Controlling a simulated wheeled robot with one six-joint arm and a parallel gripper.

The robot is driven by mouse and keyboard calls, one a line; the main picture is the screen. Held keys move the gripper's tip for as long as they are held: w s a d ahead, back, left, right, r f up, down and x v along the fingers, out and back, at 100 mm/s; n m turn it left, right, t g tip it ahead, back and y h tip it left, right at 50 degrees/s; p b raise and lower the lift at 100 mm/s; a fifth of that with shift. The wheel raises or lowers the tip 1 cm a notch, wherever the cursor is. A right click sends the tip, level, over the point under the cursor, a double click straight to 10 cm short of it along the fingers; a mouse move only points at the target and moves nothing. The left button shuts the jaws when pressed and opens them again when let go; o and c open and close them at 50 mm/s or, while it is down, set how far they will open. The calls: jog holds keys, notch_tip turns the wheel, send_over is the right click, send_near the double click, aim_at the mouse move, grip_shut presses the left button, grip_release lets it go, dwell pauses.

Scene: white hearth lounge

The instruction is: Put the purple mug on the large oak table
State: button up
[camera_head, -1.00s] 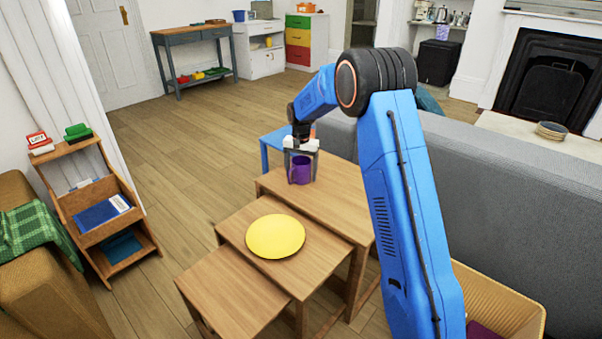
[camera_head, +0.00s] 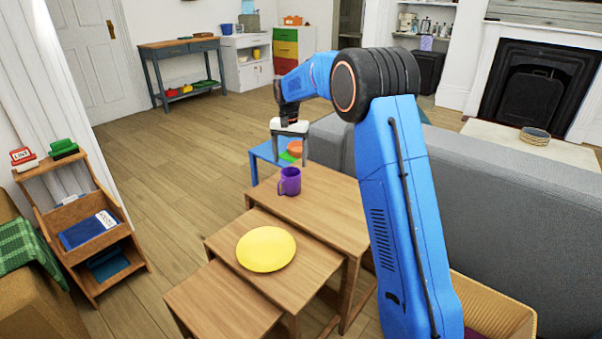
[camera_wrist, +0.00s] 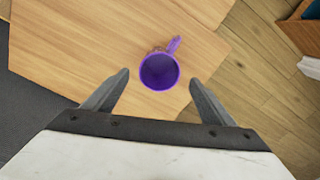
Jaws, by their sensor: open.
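The purple mug (camera_head: 289,181) stands upright on the tallest of the nested oak tables, the large oak table (camera_head: 330,208), near its far left edge. In the wrist view the mug (camera_wrist: 159,72) shows from above, its handle pointing up and to the right. My gripper (camera_head: 289,153) is open and empty, above and slightly beyond the mug, not touching it. In the wrist view the two fingers of my gripper (camera_wrist: 157,92) are spread apart, with the mug ahead of and between them. The mug's base is hidden in the wrist view.
A yellow plate (camera_head: 266,249) lies on the middle nested table (camera_head: 225,245); the lowest table (camera_head: 222,305) is bare. A blue table (camera_head: 262,153) with an orange bowl (camera_head: 295,148) stands behind. A grey sofa (camera_head: 500,200) is on the right, a wooden shelf (camera_head: 85,240) on the left.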

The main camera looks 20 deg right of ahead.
jog(key=s+d+r+n+t, duration=0.1)
jog(key=s+d+r, duration=0.1)
jog(key=s+r, duration=0.5)
jog(key=s+d+r+n+t, duration=0.1)
jog(key=s+r, duration=0.2)
jog(key=s, duration=0.9)
jog(key=s+d+r+n, duration=0.1)
jog(key=s+d+r, duration=0.1)
jog(key=s+r, duration=0.5)
jog(key=s+f+n+t, duration=0.1)
jog(key=s+f, duration=0.2)
jog(key=s, duration=0.7)
jog(key=s+d+f+n+t, duration=0.1)
jog(key=s+f, duration=0.2)
jog(key=s, duration=0.7)
jog(key=s+d+f+n, duration=0.1)
jog(key=s+f, duration=0.2)
jog(key=s, duration=0.7)
jog(key=shift+s+f+t, duration=0.15)
jog(key=shift+f+t, duration=0.1)
jog(key=shift+t, duration=0.15)
